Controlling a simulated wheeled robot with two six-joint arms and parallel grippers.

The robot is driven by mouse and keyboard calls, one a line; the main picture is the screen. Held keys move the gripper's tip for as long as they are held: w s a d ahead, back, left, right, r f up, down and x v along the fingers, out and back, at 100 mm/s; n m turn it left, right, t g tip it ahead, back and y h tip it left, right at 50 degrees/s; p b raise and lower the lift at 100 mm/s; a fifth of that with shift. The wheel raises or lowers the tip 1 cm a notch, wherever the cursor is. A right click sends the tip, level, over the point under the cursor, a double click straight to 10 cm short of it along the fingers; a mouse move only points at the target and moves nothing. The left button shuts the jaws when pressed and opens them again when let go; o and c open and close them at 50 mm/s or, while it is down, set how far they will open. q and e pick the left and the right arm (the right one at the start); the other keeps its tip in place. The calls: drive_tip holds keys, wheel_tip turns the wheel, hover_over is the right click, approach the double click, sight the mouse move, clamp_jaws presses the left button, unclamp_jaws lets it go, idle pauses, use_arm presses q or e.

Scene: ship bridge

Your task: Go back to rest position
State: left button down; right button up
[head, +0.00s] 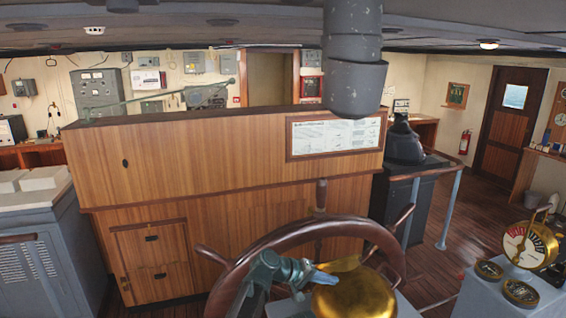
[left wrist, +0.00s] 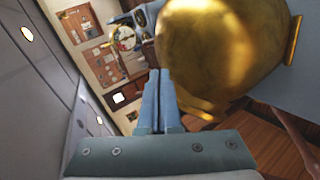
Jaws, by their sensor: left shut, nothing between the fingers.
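My left gripper (head: 328,278) is low in the middle of the head view, in front of the wooden ship's wheel (head: 290,236). Its blue fingers point right, toward a polished brass dome (head: 356,300). In the left wrist view the two fingers (left wrist: 157,80) lie together with nothing between them. The brass dome (left wrist: 215,45) fills the upper right there, close beside the fingertips; I cannot tell whether they touch. My right gripper is in neither view.
A wooden console (head: 225,160) stands beyond the wheel. A grey overhead column (head: 355,60) hangs above it. A brass engine telegraph (head: 525,245) stands at right, near a metal handrail (head: 450,205). Open plank floor (head: 425,262) shows between the wheel and telegraph.

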use_arm(q)
drive_tip(key=s+a+f+g+y, duration=0.1)
drive_tip(key=s+a+f+y, duration=0.3)
drive_tip(key=s+a, duration=0.45)
drive_tip(key=s+a+f+m+g+y, duration=0.1)
drive_tip(key=s+a+f+y, duration=0.3)
drive_tip(key=a, duration=0.8)
drive_tip(key=s+a+f+g+y, duration=0.1)
drive_tip(key=s+a+f+y, duration=0.2)
drive_tip(key=s+a, duration=0.55)
drive_tip(key=s+d+f+m+b, duration=0.1)
drive_tip(key=d+f+b, duration=0.2)
drive_tip(key=f+b, duration=0.4)
drive_tip(key=s+d+f+m+y+b, duration=0.1)
drive_tip(key=s+d+f+b, duration=0.1)
drive_tip(key=f+b, duration=0.6)
drive_tip(key=s+d+f+m+g+b, duration=0.1)
drive_tip(key=d+f+m+b, duration=0.1)
drive_tip(key=d+f+b, duration=0.2)
wheel_tip(320, 180, down, 4)
drive_tip(key=b, duration=0.3)
drive_tip(key=shift+s+d+r+y, duration=0.25)
drive_tip(key=shift+s+y, duration=0.05)
drive_tip(key=shift+y, duration=0.1)
